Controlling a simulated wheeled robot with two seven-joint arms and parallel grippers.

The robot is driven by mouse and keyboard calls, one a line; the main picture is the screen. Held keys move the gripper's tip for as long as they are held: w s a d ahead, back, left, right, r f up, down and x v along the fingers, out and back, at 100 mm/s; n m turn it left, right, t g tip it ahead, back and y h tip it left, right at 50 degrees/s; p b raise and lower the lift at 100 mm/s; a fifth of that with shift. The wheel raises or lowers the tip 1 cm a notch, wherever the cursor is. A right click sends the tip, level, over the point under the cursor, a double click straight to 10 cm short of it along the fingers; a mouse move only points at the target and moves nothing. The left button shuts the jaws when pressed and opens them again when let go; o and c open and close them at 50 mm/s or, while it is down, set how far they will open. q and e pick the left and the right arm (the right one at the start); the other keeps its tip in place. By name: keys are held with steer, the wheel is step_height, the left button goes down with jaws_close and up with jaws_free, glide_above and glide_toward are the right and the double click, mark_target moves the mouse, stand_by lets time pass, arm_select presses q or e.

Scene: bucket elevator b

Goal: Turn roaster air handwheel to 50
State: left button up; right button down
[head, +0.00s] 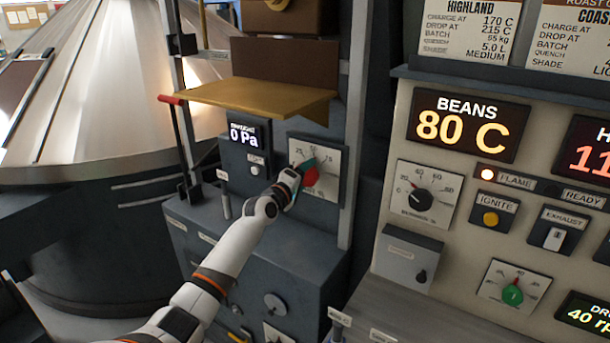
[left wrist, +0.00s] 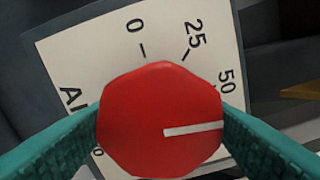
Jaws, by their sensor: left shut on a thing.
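The roaster air handwheel (head: 311,178) is a red knob on a white dial plate (head: 328,190) on the dark cabinet. In the left wrist view the red knob (left wrist: 150,105) fills the middle, with a white pointer line aimed right, close to the 50 side. The labels 0, 25 and 50 show on the plate (left wrist: 85,60); the 50 tick is hidden by a finger or the knob. My left gripper (head: 302,174) is shut on the knob, one teal finger on each side. The lower end of the scale is mostly hidden. My right gripper is out of view.
A brown-yellow shelf (head: 250,98) juts out above the dial. The control panel (head: 455,185) with the BEANS display is to the right.

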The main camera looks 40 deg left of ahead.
arm_select(q)
steer(key=shift+n, duration=0.6)
steer(key=o, duration=1)
steer(key=s, duration=0.8)
steer(key=s+d+b, duration=0.1)
steer(key=s, duration=0.3)
steer(key=shift+f, duration=0.1)
steer(key=shift+f, duration=0.1)
